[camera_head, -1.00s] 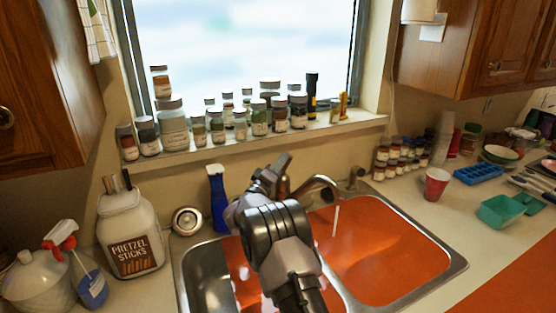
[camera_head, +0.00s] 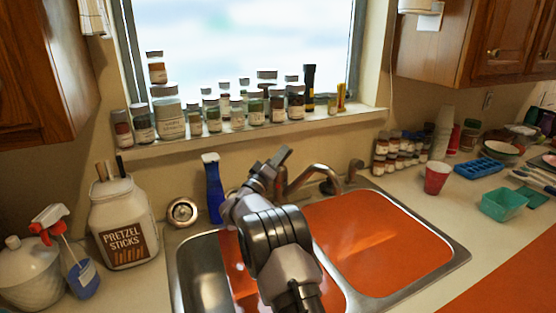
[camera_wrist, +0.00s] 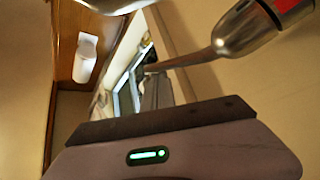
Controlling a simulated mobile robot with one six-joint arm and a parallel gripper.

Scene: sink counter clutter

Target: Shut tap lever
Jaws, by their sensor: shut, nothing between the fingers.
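The curved metal tap spout (camera_head: 318,170) stands behind the double sink. No water stream shows under it. My gripper (camera_head: 279,158) is shut and empty, right at the tap, and hides most of the tap's base and lever in the head view. In the wrist view, a rounded metal tap part with a red mark (camera_wrist: 250,28) is at the upper right. A thin metal lever (camera_wrist: 190,60) runs left from it, above the dark edge of my gripper (camera_wrist: 160,120). I cannot tell whether they touch.
A blue bottle (camera_head: 213,188) stands just left of my gripper. A pretzel jar (camera_head: 123,225) is further left. Several spice jars (camera_head: 238,112) line the sill behind the tap. A red cup (camera_head: 436,178) is on the right counter. The right basin (camera_head: 375,235) is empty.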

